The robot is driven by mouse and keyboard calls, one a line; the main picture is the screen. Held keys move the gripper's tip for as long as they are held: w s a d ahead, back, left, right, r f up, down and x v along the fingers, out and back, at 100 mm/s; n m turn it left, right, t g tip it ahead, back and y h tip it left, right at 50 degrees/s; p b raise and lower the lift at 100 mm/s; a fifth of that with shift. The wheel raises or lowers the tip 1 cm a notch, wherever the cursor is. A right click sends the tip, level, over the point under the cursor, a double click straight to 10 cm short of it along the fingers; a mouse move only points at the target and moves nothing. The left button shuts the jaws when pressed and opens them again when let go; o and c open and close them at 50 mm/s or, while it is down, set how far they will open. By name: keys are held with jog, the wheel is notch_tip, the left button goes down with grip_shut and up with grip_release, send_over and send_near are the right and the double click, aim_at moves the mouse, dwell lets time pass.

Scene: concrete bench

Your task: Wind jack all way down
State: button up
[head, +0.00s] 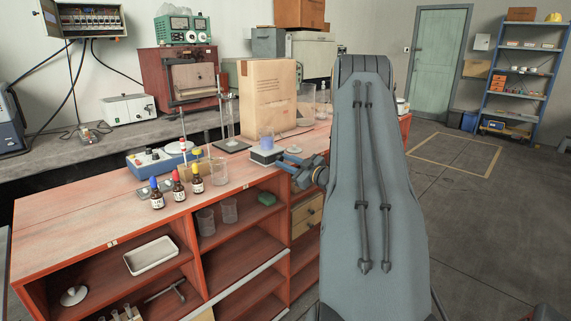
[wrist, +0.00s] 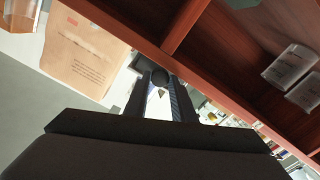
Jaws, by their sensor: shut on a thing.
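The jack (head: 264,157) is a low, small platform near the front edge of the red bench in the head view. A clear beaker with bluish contents (head: 266,141) stands on it. My gripper (head: 285,164) reaches in from the right at the jack's side. In the wrist view my gripper (wrist: 160,98) has its two dark fingers around a small dark round knob (wrist: 160,76), and is shut on it. The jack's lift mechanism is too small to make out, so its exact height cannot be told.
A brown paper bag (head: 267,96) stands behind the jack. Small dropper bottles (head: 178,190) and a blue stirrer-like device (head: 160,158) are to the left. Open shelves below hold beakers (head: 206,221) and a white tray (head: 151,256). The floor on the right is clear.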

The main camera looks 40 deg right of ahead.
jog(key=o, duration=1.1)
jog(key=shift+c, duration=0.2)
